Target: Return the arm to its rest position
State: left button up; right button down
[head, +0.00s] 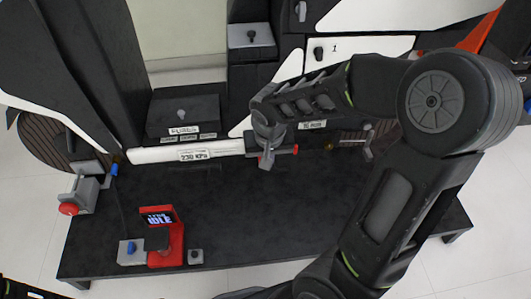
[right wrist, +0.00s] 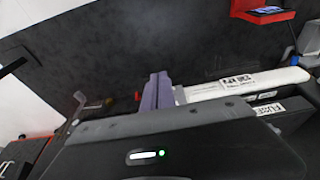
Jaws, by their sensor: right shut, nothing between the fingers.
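My right arm reaches in from the lower right of the head view, bends at a large round elbow, and runs left over the dark bench. Its right gripper (head: 267,160) points down above the bench, near the right end of a white tube with a printed pressure label (head: 225,147). In the right wrist view the right gripper's purple-grey fingers (right wrist: 157,90) are together with nothing between them. The white tube (right wrist: 220,90) shows just beyond them; I cannot tell whether they touch. My left gripper is not in view.
The dark bench (head: 260,215) has clear room at its middle and front. A red device with an "IDLE" screen (head: 172,238) stands at its front left. A grey fixture with a red knob (head: 83,192) is at the left edge. Dark blocks and white panels (head: 370,45) stand behind.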

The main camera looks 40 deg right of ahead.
dwell(0.7)
jog(key=w+a+f+n+t+y, duration=0.1)
jog(key=w+a+n+t+y, duration=0.15)
jog(key=w+a, duration=0.45)
jog(key=s+a+f+n+y, duration=0.1)
jog(key=s+a+f+n, duration=0.1)
jog(key=a+f, duration=0.6)
jog(key=s+a+f+g+y, duration=0.1)
jog(key=s+a+f+g, duration=0.1)
jog(key=s+a+f, duration=0.5)
jog(key=s+a+f+g+y, duration=0.1)
jog(key=s+a+f+g, duration=0.15)
jog(key=s+f, duration=0.75)
notch_tip(320, 180, up, 26)
jog(key=s+p, duration=0.1)
jog(key=p, duration=2.4)
jog(key=shift+s+a+f+t, duration=0.15)
jog(key=shift+a+f+t, duration=0.15)
jog(key=shift+a, duration=0.1)
jog(key=shift+m, duration=0.25)
